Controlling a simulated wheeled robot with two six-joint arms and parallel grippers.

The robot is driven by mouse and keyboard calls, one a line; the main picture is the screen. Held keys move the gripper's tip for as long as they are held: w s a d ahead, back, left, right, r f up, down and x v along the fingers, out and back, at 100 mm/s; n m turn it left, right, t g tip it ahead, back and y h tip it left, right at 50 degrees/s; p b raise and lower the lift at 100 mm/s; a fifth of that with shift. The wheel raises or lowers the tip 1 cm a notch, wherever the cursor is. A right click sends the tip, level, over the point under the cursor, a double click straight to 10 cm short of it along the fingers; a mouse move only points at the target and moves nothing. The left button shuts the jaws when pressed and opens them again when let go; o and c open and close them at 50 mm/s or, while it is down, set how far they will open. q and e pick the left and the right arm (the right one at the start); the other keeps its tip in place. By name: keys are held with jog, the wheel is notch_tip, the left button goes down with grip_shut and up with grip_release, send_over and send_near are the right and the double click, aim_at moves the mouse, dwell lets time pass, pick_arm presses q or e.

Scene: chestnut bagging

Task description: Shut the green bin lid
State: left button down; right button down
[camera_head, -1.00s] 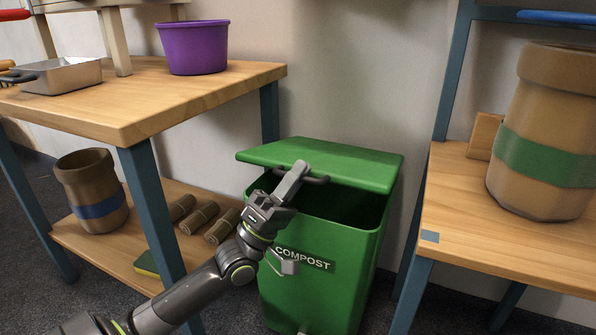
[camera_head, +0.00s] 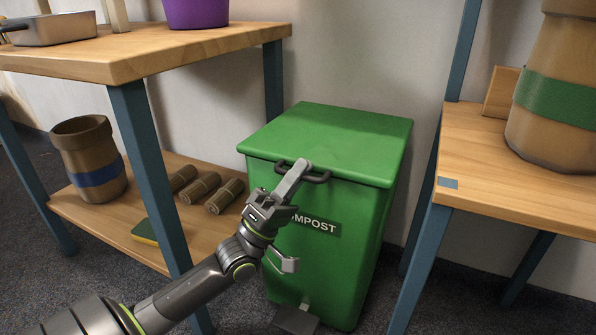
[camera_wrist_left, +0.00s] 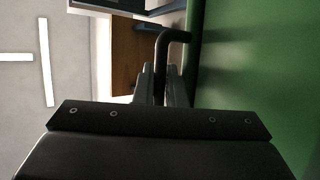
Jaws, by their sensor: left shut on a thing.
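The green compost bin (camera_head: 345,225) stands on the floor between two wooden workbenches. Its green lid (camera_head: 335,135) lies flat on the rim, and no gap shows along the front or right edge. A dark handle (camera_head: 318,178) sticks out from the lid's front edge. My left gripper (camera_head: 298,170) is shut on this handle. In the left wrist view the fingers close on the dark bar (camera_wrist_left: 165,60), beside the green surface (camera_wrist_left: 250,70). Part of the COMPOST label (camera_head: 318,224) is hidden behind my gripper. My right gripper is not in view.
The left bench (camera_head: 150,58) has a lower shelf with a blue-banded sack (camera_head: 88,165), brown rolls (camera_head: 200,188) and a sponge (camera_head: 145,232). The right bench (camera_head: 500,180) carries a green-banded sack (camera_head: 560,90). A pedal (camera_head: 296,318) sits at the bin's foot.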

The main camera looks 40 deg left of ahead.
pick_arm(q)
jog(key=shift+f, duration=0.5)
jog(key=c, duration=1.8)
grip_release()
jog(key=shift+o, duration=0.2)
jog(key=p+v, duration=0.1)
jog(key=v, duration=1.6)
jog(key=shift+s, duration=0.3)
